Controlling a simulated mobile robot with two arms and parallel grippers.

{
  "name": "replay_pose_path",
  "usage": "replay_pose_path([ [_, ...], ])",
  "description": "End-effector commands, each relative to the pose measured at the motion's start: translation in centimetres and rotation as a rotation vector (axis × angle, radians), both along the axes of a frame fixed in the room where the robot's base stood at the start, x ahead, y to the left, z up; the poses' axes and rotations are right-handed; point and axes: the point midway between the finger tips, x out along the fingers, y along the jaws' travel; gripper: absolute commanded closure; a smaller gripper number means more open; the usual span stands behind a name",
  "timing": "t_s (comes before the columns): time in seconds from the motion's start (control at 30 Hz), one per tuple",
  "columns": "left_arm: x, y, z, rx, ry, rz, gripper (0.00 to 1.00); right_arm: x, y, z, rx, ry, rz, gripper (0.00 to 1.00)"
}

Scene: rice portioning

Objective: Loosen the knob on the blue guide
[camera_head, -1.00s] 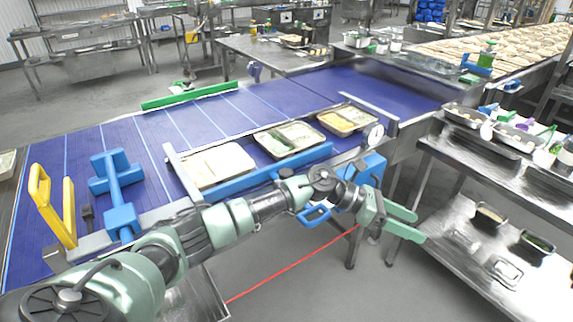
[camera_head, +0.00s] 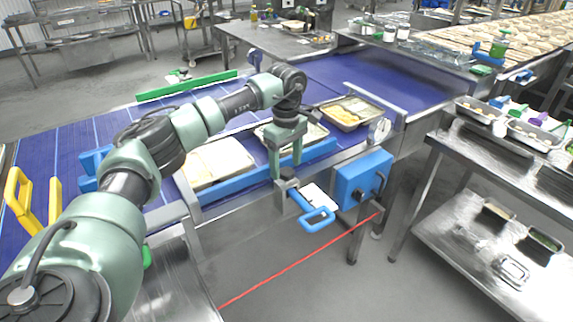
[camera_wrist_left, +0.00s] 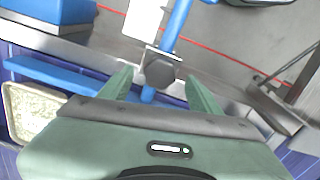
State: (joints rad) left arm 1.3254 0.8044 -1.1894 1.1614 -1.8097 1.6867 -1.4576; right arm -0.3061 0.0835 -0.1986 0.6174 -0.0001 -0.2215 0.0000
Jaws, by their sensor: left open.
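The blue guide (camera_head: 228,182) is a long blue bar along the near side of the conveyor, in front of the trays. It also shows in the left wrist view (camera_wrist_left: 52,76). A dark, faceted knob (camera_wrist_left: 160,71) sits on a metal bracket by a blue rod. In the head view, the knob is hard to make out below my gripper. My left gripper (camera_head: 286,172) points down at the conveyor's near edge, its green fingers open. In the left wrist view, the fingertips (camera_wrist_left: 159,78) are on either side of the knob; contact cannot be told.
A blue handle (camera_head: 318,222) juts out beside a blue box (camera_head: 362,177) on the conveyor frame. Food trays (camera_head: 352,112) stand on the blue belt behind the guide. A yellow handle (camera_head: 18,195) is at the far left. Steel shelves (camera_head: 480,220) stand at the right.

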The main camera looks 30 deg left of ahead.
Motion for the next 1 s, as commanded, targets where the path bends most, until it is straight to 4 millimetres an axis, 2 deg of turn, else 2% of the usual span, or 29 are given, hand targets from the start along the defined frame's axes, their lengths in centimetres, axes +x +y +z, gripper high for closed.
replay_pose_path([
  [0.13,-0.01,-0.04,-1.15,0.0,0.0,-0.001,0.37,0.29,0.02,0.27,0.0,-0.004,0.0,1.0],
  [0.4,0.01,-0.06,-1.42,-0.001,-0.001,-0.001,0.37,0.71,0.11,0.28,0.001,-0.011,0.0,1.0],
  [0.43,0.01,-0.06,-1.42,-0.001,-0.001,-0.001,0.4,0.72,0.13,0.28,0.002,-0.011,0.0,1.0],
  [0.6,0.01,-0.07,-1.41,-0.001,-0.001,0.0,0.87,0.73,0.4,0.28,0.006,-0.011,-0.001,1.0],
  [0.63,0.01,-0.07,-1.41,-0.001,-0.001,0.0,0.95,0.74,0.46,0.28,0.006,-0.011,-0.001,1.0],
  [0.67,0.0,-0.08,-1.41,-0.001,-0.001,-0.001,1.0,0.74,0.52,0.28,0.007,-0.011,0.0,1.0],
  [1.0,0.0,-0.08,-1.37,-0.002,0.0,0.054,0.99,0.75,0.69,0.4,0.009,-0.011,0.0,1.0],
])
